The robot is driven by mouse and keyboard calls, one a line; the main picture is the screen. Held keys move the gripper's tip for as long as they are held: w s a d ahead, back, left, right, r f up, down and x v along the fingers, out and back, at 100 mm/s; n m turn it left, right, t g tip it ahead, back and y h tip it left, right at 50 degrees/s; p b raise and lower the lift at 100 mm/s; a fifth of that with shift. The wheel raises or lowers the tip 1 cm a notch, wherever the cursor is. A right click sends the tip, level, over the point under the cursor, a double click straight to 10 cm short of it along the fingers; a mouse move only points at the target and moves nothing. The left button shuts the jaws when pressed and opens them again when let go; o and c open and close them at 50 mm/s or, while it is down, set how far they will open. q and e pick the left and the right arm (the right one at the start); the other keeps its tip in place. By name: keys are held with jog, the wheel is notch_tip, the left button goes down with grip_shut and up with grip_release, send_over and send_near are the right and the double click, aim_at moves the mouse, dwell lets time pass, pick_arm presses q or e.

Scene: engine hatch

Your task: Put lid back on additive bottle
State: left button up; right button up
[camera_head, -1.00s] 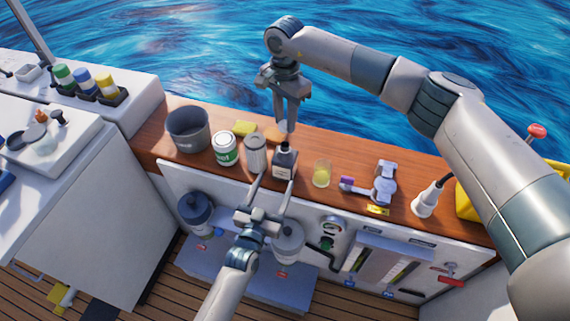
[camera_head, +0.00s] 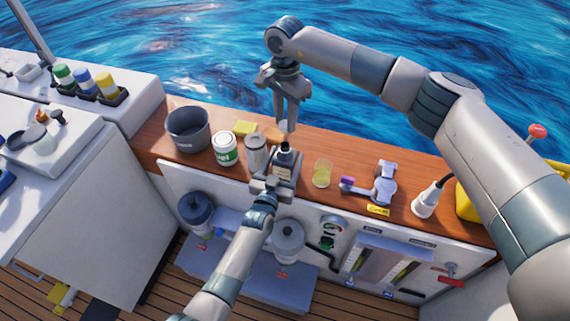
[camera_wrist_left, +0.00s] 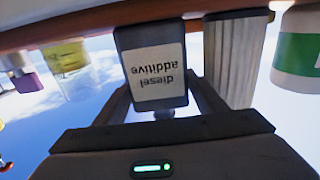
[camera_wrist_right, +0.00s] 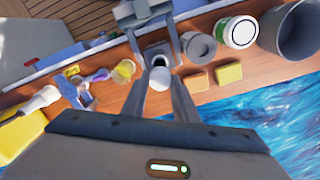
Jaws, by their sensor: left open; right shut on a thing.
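The additive bottle (camera_head: 284,172) is dark and square with a pale label reading "diesel additive". It stands upright on the wooden ledge, with its open neck showing in the right wrist view (camera_wrist_right: 157,52). My left gripper (camera_head: 281,168) reaches in from the front with its open fingers on either side of the bottle; in the left wrist view the label faces me, upside down (camera_wrist_left: 158,78). My right gripper (camera_head: 287,124) points down above and behind the bottle, shut on a small pale round lid (camera_wrist_right: 160,79). The lid is apart from the neck.
A grey cylinder (camera_head: 256,150) stands close left of the bottle, then a green-labelled can (camera_head: 225,150) and a bucket (camera_head: 187,130). A yellow-filled glass (camera_head: 322,173) stands to the right, before a grey tool (camera_head: 383,183). A yellow sponge (camera_head: 245,128) lies behind.

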pick_arm(q)
jog(key=c, duration=1.3)
pick_arm(e)
jog(key=shift+f, duration=2.5)
jog(key=shift+f, duration=0.85)
jog(key=shift+f, duration=0.55)
pick_arm(q)
grip_shut()
